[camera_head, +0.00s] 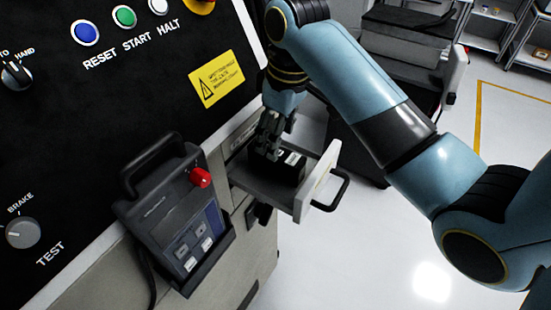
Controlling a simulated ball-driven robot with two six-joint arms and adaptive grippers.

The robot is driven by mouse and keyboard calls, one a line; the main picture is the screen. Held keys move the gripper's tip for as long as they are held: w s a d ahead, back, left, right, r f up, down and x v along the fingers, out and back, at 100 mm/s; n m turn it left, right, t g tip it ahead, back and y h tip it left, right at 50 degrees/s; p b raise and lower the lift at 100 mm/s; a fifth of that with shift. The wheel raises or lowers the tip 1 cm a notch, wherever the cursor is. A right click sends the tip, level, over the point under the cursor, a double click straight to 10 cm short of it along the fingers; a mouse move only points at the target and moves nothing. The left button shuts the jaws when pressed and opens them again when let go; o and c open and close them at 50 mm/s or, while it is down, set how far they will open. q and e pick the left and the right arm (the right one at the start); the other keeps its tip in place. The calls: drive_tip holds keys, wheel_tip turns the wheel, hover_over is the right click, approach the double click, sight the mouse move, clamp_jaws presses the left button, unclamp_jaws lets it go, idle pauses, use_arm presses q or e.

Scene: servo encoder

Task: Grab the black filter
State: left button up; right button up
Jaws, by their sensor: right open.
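The black filter (283,168) appears to be the black block with pale labels lying in the open drawer (318,180) of the machine. My right gripper (268,147) points down from above and is at the back left part of the block. It is open, and its fingertips are partly lost against the dark block, so I cannot tell whether they touch it. My left gripper is not in view.
A control pendant (172,215) with a red knob hangs on the machine front, left of the drawer. The black control panel (110,110) rises behind. The drawer's black handle (338,191) sticks out to the right. Open floor (370,250) lies right of it.

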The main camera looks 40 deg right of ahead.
sight(290, 168)
drive_tip(key=f, duration=0.2)
drive_tip(key=f+p, duration=0.1)
drive_tip(key=f, duration=0.1)
drive_tip(key=shift+a+f, duration=0.2)
drive_tip(key=shift+f, duration=0.35)
drive_tip(key=shift+w, duration=0.1)
drive_tip(key=c, duration=0.8)
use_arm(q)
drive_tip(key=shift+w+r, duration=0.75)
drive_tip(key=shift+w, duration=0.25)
use_arm(e)
clamp_jaws()
